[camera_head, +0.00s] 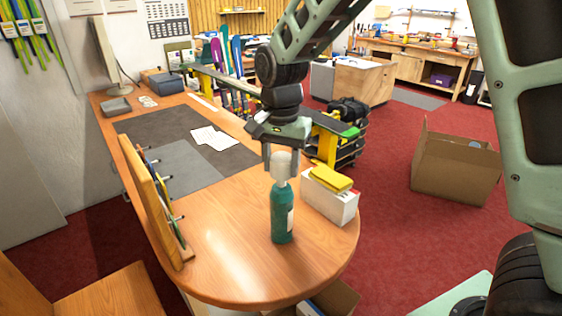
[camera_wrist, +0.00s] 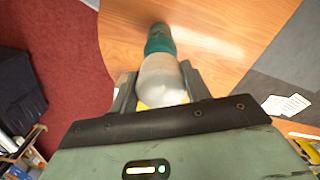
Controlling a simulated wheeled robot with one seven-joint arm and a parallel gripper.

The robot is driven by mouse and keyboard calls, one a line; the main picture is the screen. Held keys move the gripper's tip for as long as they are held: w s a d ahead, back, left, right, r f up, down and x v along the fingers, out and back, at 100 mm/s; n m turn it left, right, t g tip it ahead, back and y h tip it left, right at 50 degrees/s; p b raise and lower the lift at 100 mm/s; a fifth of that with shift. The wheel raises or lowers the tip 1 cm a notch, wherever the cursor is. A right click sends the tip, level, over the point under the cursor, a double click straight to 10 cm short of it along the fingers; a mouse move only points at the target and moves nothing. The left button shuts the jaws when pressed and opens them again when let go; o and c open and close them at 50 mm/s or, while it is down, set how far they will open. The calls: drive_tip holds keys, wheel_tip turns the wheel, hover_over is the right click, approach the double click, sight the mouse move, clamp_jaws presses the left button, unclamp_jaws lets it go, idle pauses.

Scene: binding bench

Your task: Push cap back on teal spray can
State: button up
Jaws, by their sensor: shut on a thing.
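The teal spray can (camera_head: 283,215) stands upright near the rounded end of the wooden bench. It also shows in the wrist view (camera_wrist: 160,38), beyond the cap. The white cap (camera_head: 281,165) is right above the can's top, in line with it. My gripper (camera_head: 280,158) points down and is shut on the cap, with a finger on each side. In the wrist view the cap (camera_wrist: 160,80) sits between the two fingers. I cannot tell whether the cap is fully seated on the can or slightly above it.
A white box (camera_head: 329,203) with a yellow block (camera_head: 331,178) on top stands close to the can's right. A wooden rack (camera_head: 152,203) stands at the left bench edge. A grey mat (camera_head: 185,140) with papers lies behind. The bench front is clear.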

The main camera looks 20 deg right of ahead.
sight(281, 177)
drive_tip(key=shift+f+b, duration=0.7)
drive_tip(key=shift+f, duration=1.35)
idle(1.6)
drive_tip(key=o, duration=1.6)
drive_tip(key=shift+c, duration=0.2)
drive_tip(key=shift+r, duration=0.1)
drive_tip(key=shift+r+p, duration=3.15)
drive_tip(key=shift+r, duration=0.35)
drive_tip(key=shift+f, duration=0.1)
clamp_jaws()
